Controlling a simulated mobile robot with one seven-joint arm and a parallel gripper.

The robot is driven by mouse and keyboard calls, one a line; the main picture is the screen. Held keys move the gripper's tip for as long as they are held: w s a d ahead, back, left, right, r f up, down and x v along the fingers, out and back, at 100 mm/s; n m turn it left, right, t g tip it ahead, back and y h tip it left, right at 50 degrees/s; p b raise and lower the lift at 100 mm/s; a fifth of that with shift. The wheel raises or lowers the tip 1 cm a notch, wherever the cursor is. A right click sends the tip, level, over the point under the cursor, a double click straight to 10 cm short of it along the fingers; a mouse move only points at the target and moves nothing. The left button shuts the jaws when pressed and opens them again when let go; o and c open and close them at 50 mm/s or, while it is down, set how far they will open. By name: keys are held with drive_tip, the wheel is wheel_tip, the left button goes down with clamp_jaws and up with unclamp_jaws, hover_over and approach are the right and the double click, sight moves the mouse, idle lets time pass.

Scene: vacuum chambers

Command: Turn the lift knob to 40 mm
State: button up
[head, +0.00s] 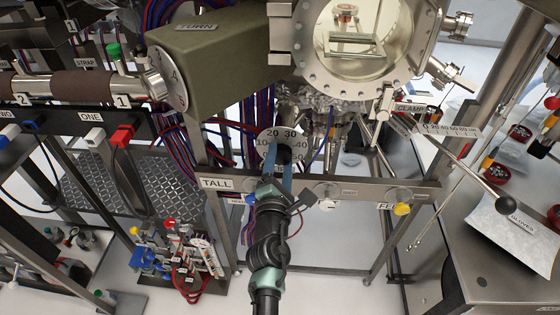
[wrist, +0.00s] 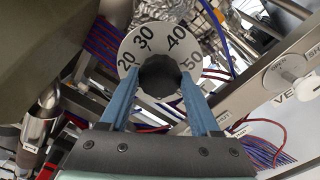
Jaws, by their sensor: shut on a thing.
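The lift knob (wrist: 160,76) is a dark round knob in front of a white dial plate (wrist: 131,48) with 20, 30, 40 and 50 readable in the wrist view. In the head view the dial plate (head: 272,141) stands above the TALL rail, and the dark knob (head: 284,155) shows partly behind my fingers. My gripper (head: 279,163) is shut on the knob, one blue finger on each side. In the wrist view my gripper (wrist: 160,88) reaches up to the knob from below. No pointer mark on the knob is clear, so I cannot tell its reading.
An olive box (head: 222,60) marked TURN overhangs at upper left. The round chamber window (head: 352,40) is above. Blue and red cables hang behind.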

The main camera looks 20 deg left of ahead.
drive_tip(key=m+b, duration=0.1)
drive_tip(key=m, duration=0.5)
drive_tip(key=shift+f, duration=0.1)
drive_tip(key=m+b, duration=0.2)
drive_tip(key=m, duration=0.4)
drive_tip(key=shift+m, duration=0.4)
drive_tip(key=m+b, duration=0.3)
drive_tip(key=m, duration=0.3)
drive_tip(key=shift+f, duration=0.1)
drive_tip(key=m+b, duration=0.2)
drive_tip(key=m, duration=0.1)
drive_tip(key=shift+m, duration=0.4)
drive_tip(key=shift+m+b, duration=0.8)
drive_tip(key=shift+m, duration=0.9)
drive_tip(key=o, duration=1.4)
